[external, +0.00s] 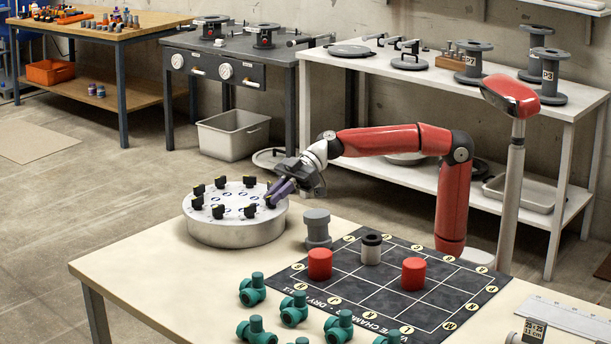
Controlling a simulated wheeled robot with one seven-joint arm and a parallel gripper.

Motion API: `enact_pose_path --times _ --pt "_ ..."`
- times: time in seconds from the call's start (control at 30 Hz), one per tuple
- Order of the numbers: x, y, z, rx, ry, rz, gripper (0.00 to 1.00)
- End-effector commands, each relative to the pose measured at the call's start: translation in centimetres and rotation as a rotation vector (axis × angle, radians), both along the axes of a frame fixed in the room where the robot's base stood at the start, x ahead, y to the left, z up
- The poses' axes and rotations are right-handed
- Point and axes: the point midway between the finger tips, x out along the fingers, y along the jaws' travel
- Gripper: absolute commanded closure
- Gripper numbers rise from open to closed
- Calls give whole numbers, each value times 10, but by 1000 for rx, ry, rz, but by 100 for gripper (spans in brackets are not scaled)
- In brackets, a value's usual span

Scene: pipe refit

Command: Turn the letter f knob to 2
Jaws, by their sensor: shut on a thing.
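A round silver-grey drum (236,231) stands at the left back corner of the white table. Several black knobs (220,182) ring its pale top, with small blue marks beside them. The letters and numbers are too small to read, so I cannot tell which knob is f. My gripper (272,198) reaches in from the right, tilted down, at the drum's right edge. It is shut on a black knob there, which its fingers mostly hide. The direction that knob points cannot be made out.
Right of the drum, a grey pipe fitting (317,228) stands close below my wrist. A dark gridded mat (440,300) carries two red cylinders (320,264) and a grey-and-black one (371,249). Several green valves (294,309) stand at the front. The table's left part is bare.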

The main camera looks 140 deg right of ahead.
Motion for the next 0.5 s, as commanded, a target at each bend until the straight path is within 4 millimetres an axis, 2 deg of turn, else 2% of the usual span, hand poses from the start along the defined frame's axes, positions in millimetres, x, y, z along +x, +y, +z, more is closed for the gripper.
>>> enact_pose_path --times 0.5 --pt "1 6 4 -5 -1 -351 100"
